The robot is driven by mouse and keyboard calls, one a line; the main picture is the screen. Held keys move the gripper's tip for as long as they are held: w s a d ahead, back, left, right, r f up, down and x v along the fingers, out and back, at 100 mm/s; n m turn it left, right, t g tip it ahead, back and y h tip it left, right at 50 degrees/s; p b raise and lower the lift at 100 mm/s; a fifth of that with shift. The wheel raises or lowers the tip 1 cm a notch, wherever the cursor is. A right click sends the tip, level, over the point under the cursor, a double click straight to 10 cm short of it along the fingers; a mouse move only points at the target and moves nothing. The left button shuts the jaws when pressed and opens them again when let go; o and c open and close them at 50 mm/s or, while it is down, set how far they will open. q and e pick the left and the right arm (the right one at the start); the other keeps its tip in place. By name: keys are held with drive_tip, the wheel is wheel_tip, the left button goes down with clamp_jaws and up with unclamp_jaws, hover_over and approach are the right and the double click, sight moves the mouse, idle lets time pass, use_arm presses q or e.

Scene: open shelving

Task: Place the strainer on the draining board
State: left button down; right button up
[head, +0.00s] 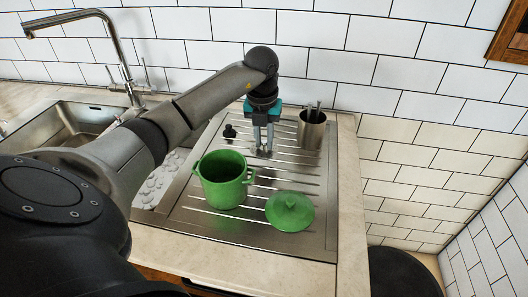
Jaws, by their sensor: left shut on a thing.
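My left gripper (263,146) points down over the back middle of the ribbed metal draining board (316,243). Its fingers are shut on a small grey metal thing, which looks like the strainer (264,154). The strainer is low over the board, and I cannot tell whether it touches the surface. Much of it is hidden by the fingers. My right gripper is not in view.
On the board stand a green pot (222,182), its green lid (290,211), a metal utensil cup (311,130) and a small black object (229,132). The sink (68,125) and tap (120,55) are at left. A tiled wall stands behind.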

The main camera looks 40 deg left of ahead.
sight(264, 145)
use_arm(q)
drive_tip(key=shift+f+b, duration=0.3)
drive_tip(key=shift+f, duration=1.6)
drive_tip(key=shift+f, duration=0.1)
drive_tip(key=c, duration=0.8)
unclamp_jaws()
drive_tip(key=shift+o, duration=0.2)
wheel_tip(264, 145, up, 12)
drive_tip(key=s+p, duration=0.1)
drive_tip(key=p, duration=0.1)
drive_tip(key=shift+s+d, duration=0.15)
drive_tip(key=shift+d, duration=0.25)
